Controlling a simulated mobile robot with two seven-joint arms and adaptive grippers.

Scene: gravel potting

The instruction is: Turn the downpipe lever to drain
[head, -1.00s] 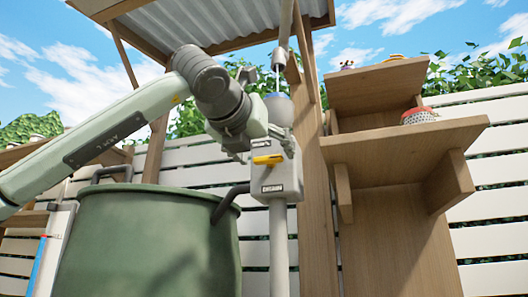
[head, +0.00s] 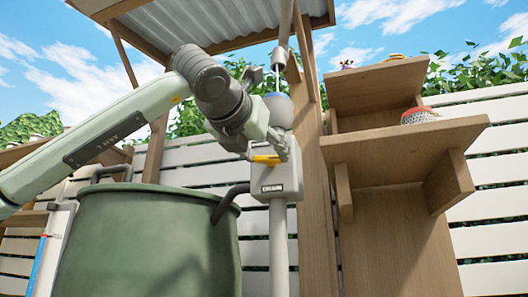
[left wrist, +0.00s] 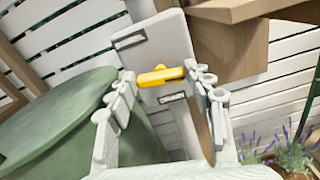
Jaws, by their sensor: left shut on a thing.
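The yellow downpipe lever (head: 266,159) lies about level across the front of the grey box (head: 280,182) on the downpipe (head: 279,240). My left gripper (head: 266,150) is at the box and partly hides the lever. In the left wrist view the lever (left wrist: 160,75) sits between the two fingertips of my left gripper (left wrist: 161,80), which is shut on it. A small label (left wrist: 130,39) and another label (left wrist: 173,98) show on the box on either side of the lever; their text is too small to read. My right gripper is in neither view.
A large green barrel (head: 150,235) with dark handles stands close left of the downpipe. A wooden post (head: 318,200) and shelves (head: 400,150) with a red-rimmed pot (head: 419,115) are at the right. A white slatted fence (head: 500,205) is behind.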

